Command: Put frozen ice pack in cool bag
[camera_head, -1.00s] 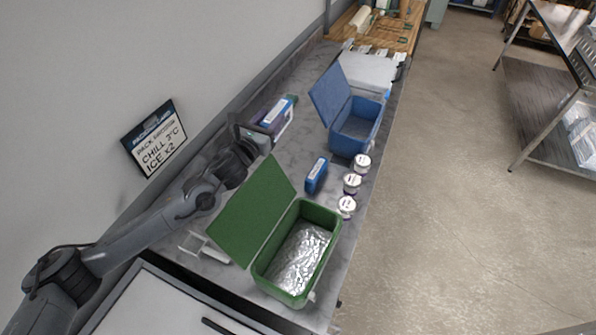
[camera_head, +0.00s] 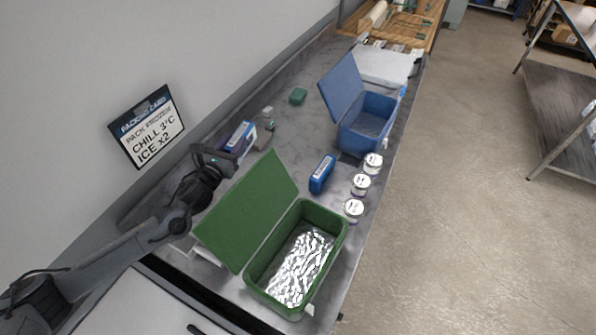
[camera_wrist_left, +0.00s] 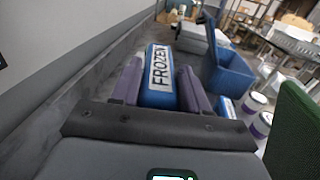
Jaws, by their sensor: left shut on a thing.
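My left gripper (camera_head: 234,147) is shut on a blue ice pack (camera_head: 239,136), held beside the wall, behind the raised green lid. In the left wrist view the ice pack (camera_wrist_left: 158,80) shows a white "FROZEN" label between the purple-grey fingers (camera_wrist_left: 160,88). The green open box with silver lining (camera_head: 338,229), apparently the cool bag, stands at the counter's near end. Its lid (camera_head: 245,208) tilts up on the wall side, between the gripper and the opening. A second blue pack (camera_head: 321,174) stands on the counter. My right gripper is not in view.
A blue open box (camera_head: 366,124) stands farther back. Several white-lidded jars (camera_head: 360,184) line the counter's right edge. A small green block (camera_head: 298,96) lies near the wall, with a small bottle (camera_head: 268,116) nearby. A sign (camera_head: 147,127) hangs on the wall.

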